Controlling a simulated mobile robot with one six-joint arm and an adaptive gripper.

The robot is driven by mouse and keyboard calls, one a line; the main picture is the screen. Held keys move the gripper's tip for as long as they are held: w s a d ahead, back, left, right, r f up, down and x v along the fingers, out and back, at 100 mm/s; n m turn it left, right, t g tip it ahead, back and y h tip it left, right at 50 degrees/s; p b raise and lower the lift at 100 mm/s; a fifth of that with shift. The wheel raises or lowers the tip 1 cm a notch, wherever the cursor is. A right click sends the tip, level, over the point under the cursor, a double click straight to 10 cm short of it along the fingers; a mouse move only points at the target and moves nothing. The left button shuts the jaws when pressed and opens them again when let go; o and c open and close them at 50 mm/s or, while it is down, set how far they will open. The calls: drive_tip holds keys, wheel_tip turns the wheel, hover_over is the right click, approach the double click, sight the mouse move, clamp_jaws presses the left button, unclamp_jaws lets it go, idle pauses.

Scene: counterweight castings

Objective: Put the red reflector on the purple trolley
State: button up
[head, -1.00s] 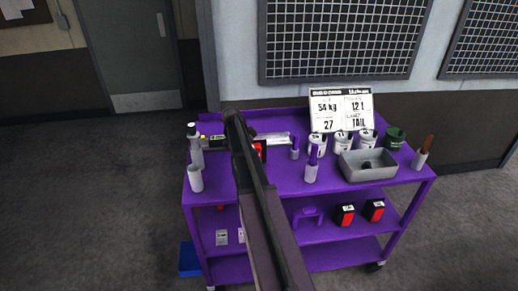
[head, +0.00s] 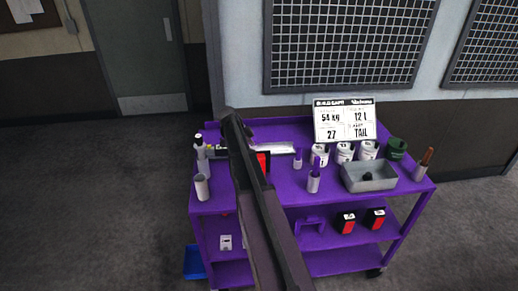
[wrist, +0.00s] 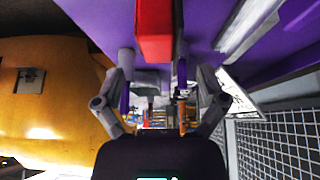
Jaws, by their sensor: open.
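The purple trolley (head: 290,212) stands against the wall in the head view, and its top also shows in the wrist view (wrist: 210,20). A red reflector with a dark body (head: 263,160) shows just right of my arm, at the trolley top; my arm hides part of it. In the wrist view the red block (wrist: 154,28) is upper centre, in line with the gap between my fingers. My gripper (wrist: 154,68) is open, its fingers apart on either side of that line. I cannot tell whether the reflector touches the trolley top. The gripper is hidden in the head view.
The top holds a grey tray (head: 369,178), several white cups, a green cup (head: 397,148), a sign (head: 345,120) and purple-handled tools. Two more red-and-black blocks (head: 348,225) sit on the middle shelf. A blue bin (head: 194,262) stands at lower left.

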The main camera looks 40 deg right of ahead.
drive_tip(key=shift+p+v, duration=2.1)
drive_tip(key=shift+v, duration=0.75)
drive_tip(key=s+a+n+t+y, duration=0.1)
drive_tip(key=s+a+n, duration=0.4)
drive_tip(key=a+n, duration=0.3)
drive_tip(key=s+a+f+n+t+y, duration=0.1)
drive_tip(key=s+a+n, duration=0.5)
drive_tip(key=a, duration=0.9)
drive_tip(key=s+a+f+n+t+y, duration=0.1)
drive_tip(key=s+a+n+y, duration=0.2)
drive_tip(key=s+a+n, duration=0.3)
drive_tip(key=a+n, duration=0.4)
drive_tip(key=a, duration=0.2)
drive_tip(key=shift+s+a+f, duration=0.25)
